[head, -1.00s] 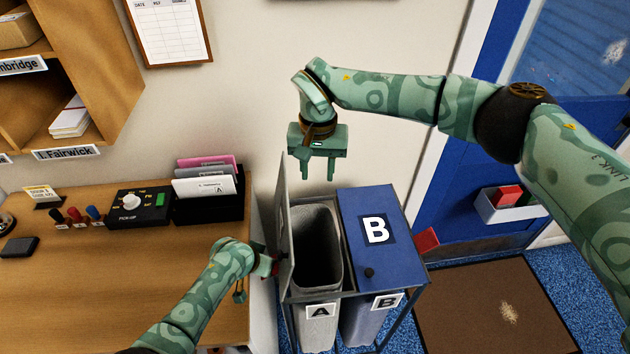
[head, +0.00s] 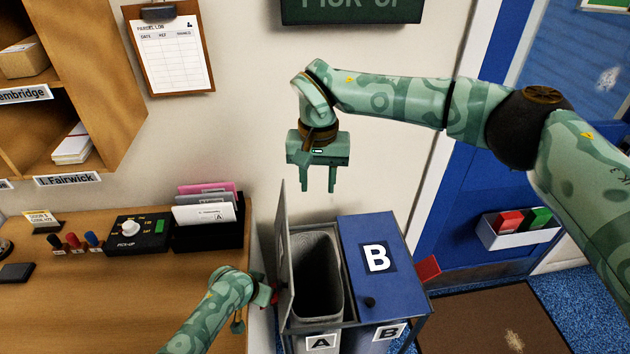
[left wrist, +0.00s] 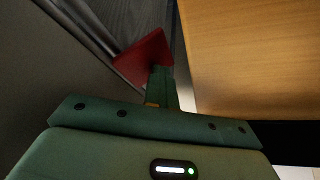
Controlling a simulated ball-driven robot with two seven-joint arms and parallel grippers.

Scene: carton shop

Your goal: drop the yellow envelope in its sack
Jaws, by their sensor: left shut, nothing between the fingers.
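I see no yellow envelope in either view. Sack A (head: 318,275) is a grey bin with its lid (head: 284,250) standing up at its left side; its inside is dark. Sack B (head: 378,332) stands beside it under a shut blue lid (head: 365,228). My right gripper (head: 318,188) is open and empty, above and behind the mouth of A. My left gripper (head: 270,295) is shut and empty, low between the desk edge and the raised lid. A red plate (left wrist: 143,58) is at its fingertip in the left wrist view; I cannot tell whether they touch.
A black rack (head: 210,235) with pink and white envelopes stands on the desk (head: 110,300). A pick-up dial box (head: 138,232) and several coloured knobs sit left of it. A red tab (head: 428,268) juts from B's right side. A wall tray (head: 515,232) hangs on the blue door.

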